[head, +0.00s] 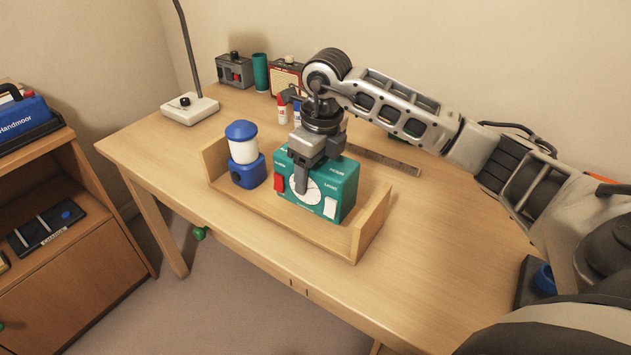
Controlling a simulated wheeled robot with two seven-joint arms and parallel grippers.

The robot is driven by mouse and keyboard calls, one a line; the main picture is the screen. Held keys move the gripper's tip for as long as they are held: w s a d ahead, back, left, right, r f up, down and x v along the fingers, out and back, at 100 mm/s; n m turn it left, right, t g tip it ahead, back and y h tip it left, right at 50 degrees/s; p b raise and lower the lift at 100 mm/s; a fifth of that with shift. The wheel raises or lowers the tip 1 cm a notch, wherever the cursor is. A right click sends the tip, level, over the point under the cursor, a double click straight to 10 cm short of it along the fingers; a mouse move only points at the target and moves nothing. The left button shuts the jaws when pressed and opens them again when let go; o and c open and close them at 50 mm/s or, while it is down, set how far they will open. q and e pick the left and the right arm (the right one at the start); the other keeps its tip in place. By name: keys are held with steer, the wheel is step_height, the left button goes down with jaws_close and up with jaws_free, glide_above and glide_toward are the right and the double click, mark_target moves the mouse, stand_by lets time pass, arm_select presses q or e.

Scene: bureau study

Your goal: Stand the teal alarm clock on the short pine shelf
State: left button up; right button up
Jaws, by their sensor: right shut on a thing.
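The teal alarm clock (342,188) is a boxy teal case with a white round dial, a red part at its left and a white part at its right. My right gripper (303,183) comes down from above and is shut on it, one finger showing over the dial. The clock is upright within the short pine shelf (356,241), between its two end walls. I cannot tell whether its base touches the shelf board. The shelf lies on the desk. My left gripper is not in view.
A blue and white lantern (243,152) stands at the shelf's left end, beside the clock. Behind are a lamp base (190,108), a grey box (234,70), a teal cylinder (261,72) and a ruler (384,160). The desk's (440,235) right part is largely clear.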

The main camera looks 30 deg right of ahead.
steer(key=shift+w+d+f, duration=0.15)
steer(key=shift+f, duration=0.1)
step_height(320, 180, down, 3)
steer(key=shift+w+d+f, duration=0.1)
steer(key=shift+d, duration=0.05)
steer(key=shift+f, duration=0.1)
steer(key=shift+f, duration=0.1)
steer(key=o, duration=1.3)
steer(key=shift+f, duration=0.1)
steer(key=shift+c, duration=0.2)
